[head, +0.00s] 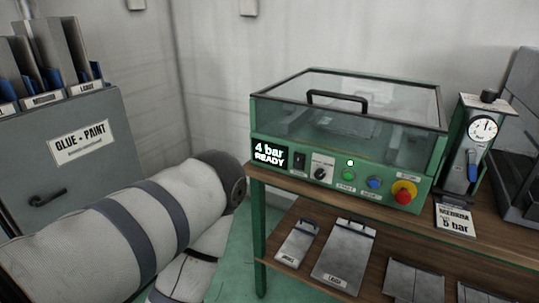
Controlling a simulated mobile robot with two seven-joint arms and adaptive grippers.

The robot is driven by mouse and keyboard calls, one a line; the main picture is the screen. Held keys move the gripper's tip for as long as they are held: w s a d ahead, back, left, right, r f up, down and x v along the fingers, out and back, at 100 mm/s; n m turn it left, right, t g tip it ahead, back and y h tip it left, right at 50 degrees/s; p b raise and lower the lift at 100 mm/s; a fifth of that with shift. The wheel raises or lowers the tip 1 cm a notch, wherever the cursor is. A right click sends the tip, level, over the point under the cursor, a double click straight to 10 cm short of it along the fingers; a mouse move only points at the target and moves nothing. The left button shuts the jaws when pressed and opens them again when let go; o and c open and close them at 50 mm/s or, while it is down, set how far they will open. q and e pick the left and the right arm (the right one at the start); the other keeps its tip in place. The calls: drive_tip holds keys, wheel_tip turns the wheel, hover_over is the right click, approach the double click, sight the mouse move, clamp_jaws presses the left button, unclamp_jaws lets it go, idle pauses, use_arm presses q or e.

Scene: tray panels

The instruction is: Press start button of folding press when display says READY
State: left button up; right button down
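The green folding press (262,118) stands on a wooden bench, its clear lid (400,95) down with a black handle on top. Its display (269,154) reads "4 bar READY". A green button (348,175) sits on the front panel above a small label, probably the start button; the label is too small to read surely. A blue button (374,182) and a red mushroom button (404,195) on yellow are to its right. A small white lamp (350,163) glows above the green button. Neither gripper shows; only my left arm is in view at lower left.
Right of the press stands a pressure gauge (482,128) with a blue lever (473,165), and a sign (453,220) ending "6 bar". Metal plates (342,255) lie on the lower shelf.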

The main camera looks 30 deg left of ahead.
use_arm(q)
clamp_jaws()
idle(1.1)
